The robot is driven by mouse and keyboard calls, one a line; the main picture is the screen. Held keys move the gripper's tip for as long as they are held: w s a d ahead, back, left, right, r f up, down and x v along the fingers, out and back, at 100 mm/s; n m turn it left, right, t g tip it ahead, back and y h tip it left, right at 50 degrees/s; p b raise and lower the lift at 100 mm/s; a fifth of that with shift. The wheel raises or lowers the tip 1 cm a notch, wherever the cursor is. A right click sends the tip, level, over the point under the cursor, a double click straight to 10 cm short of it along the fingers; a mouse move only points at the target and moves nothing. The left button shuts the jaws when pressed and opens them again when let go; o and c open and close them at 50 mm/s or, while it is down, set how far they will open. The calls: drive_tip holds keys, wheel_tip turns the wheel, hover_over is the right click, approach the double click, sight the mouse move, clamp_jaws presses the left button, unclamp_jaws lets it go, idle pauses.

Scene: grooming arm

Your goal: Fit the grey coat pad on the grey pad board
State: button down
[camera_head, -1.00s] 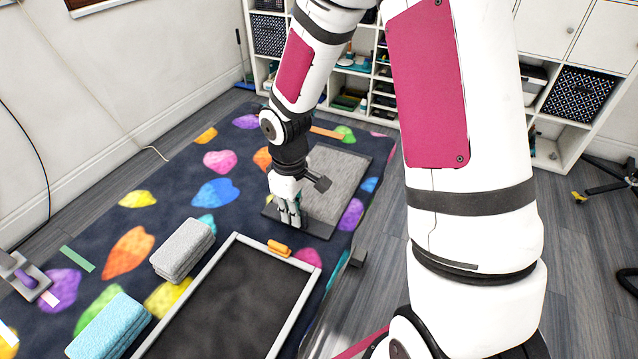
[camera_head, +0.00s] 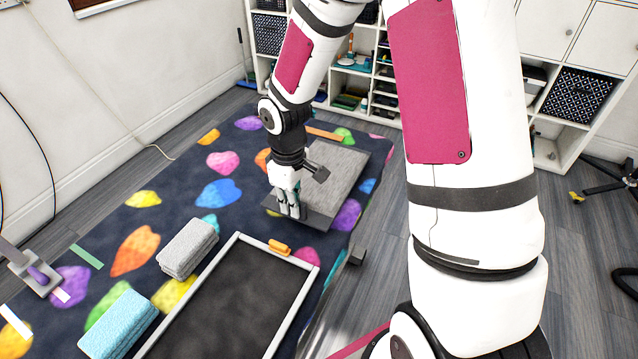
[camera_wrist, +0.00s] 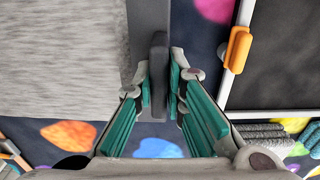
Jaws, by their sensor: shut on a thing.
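A flat, textured light grey pad (camera_head: 338,170), which looks like the coat pad, lies at the far end of the patterned mat. A plain dark grey strip (camera_head: 318,220) runs along its near edge; I cannot tell whether it is part of the pad or the pad board. My gripper (camera_head: 290,212) points down at this edge. In the wrist view the pad (camera_wrist: 60,60) is on the left, and my gripper (camera_wrist: 160,88) is shut on a dark grey upright grip (camera_wrist: 158,70) by the strip. The fingers partly hide the grip.
A dark tray with a pale frame (camera_head: 235,305) lies nearer, with an orange piece (camera_head: 279,247) on its rim. A folded grey towel (camera_head: 187,248) and a blue towel (camera_head: 118,325) lie left of it. A purple-handled tool (camera_head: 38,275) is at far left. White shelves (camera_head: 560,130) stand behind.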

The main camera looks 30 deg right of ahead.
drive_tip(key=shift+r+p, duration=1.35)
drive_tip(key=shift+r, duration=0.45)
